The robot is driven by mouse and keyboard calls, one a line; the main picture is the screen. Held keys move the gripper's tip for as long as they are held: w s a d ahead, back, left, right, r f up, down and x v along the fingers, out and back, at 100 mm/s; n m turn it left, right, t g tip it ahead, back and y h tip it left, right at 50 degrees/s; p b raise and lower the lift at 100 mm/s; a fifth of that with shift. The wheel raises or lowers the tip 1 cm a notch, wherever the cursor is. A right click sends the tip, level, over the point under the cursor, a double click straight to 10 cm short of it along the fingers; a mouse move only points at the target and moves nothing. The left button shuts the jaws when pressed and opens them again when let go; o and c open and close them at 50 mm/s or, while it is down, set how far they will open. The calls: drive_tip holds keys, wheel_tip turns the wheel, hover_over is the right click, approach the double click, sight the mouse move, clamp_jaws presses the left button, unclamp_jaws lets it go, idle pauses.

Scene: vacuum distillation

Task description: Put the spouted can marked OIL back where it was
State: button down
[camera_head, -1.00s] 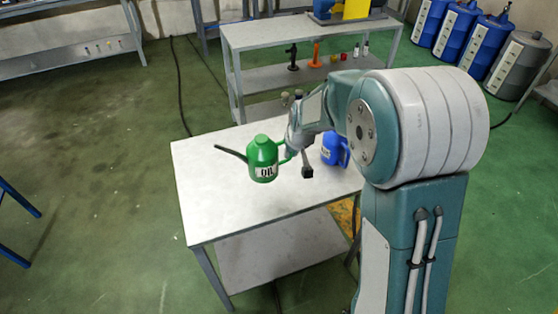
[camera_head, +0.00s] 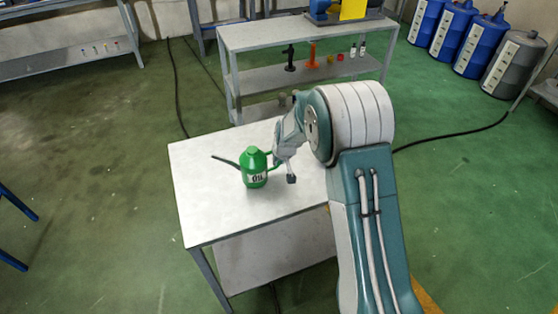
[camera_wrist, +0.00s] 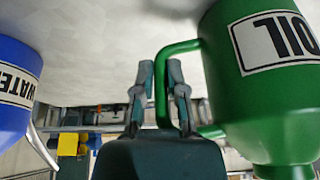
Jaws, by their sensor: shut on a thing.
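The green spouted can marked OIL (camera_head: 255,168) is over the left-middle part of the white table (camera_head: 205,205), upright with its spout pointing left. I cannot tell whether its base touches the tabletop. My gripper (camera_head: 280,168) is at its right side, shut on the handle. In the wrist view, where the scene looks upside down, the fingers (camera_wrist: 158,88) sit either side of the green handle, and the OIL can (camera_wrist: 270,100) fills the right side.
A blue can marked WATER (camera_wrist: 14,85) shows at the wrist view's left; my arm hides it in the head view. The tabletop left of and in front of the OIL can is clear. A grey shelf bench (camera_head: 300,38) stands behind the table.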

drive_tip(key=c, duration=0.7)
unclamp_jaws()
drive_tip(key=s+d+r+m, duration=0.1)
drive_tip(key=s+d+r, duration=0.2)
drive_tip(key=s+r, duration=0.75)
drive_tip(key=s+d+r, duration=0.3)
drive_tip(key=s+r, duration=0.5)
drive_tip(key=r, duration=0.6)
drive_tip(key=shift+m+t+h, duration=0.6)
drive_tip(key=shift+m, duration=0.2)
drive_tip(key=s+d, duration=0.1)
drive_tip(key=s, duration=0.5)
drive_tip(key=s+d+r, duration=0.1)
drive_tip(key=s, duration=0.5)
drive_tip(key=s+d+r, duration=0.1)
drive_tip(key=s, duration=0.4)
drive_tip(key=shift+s+r, duration=0.1)
drive_tip(key=shift+s, duration=0.3)
